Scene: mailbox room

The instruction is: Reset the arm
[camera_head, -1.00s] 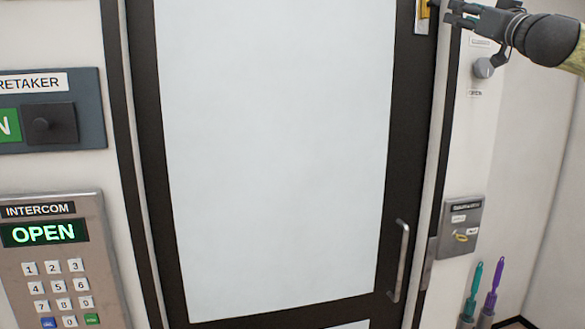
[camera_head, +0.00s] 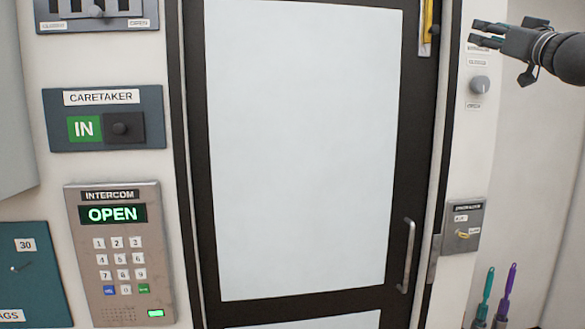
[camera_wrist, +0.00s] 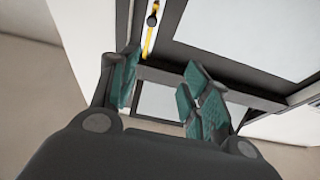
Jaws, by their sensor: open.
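My gripper (camera_head: 484,34) is at the upper right of the head view, in front of the wall right of the door. Its fingers point left and it holds nothing. In the wrist view, my gripper (camera_wrist: 160,85) shows its teal finger pads spread apart with empty space between them. The rest of my arm runs out of the head view at the right edge.
A dark-framed door (camera_head: 300,150) with a handle (camera_head: 407,255) fills the middle. A knob (camera_head: 480,85) and a key-switch panel (camera_head: 462,227) are on the right wall. The caretaker panel (camera_head: 103,118) and intercom (camera_head: 120,255) are left. Two brushes (camera_head: 506,293) stand lower right.

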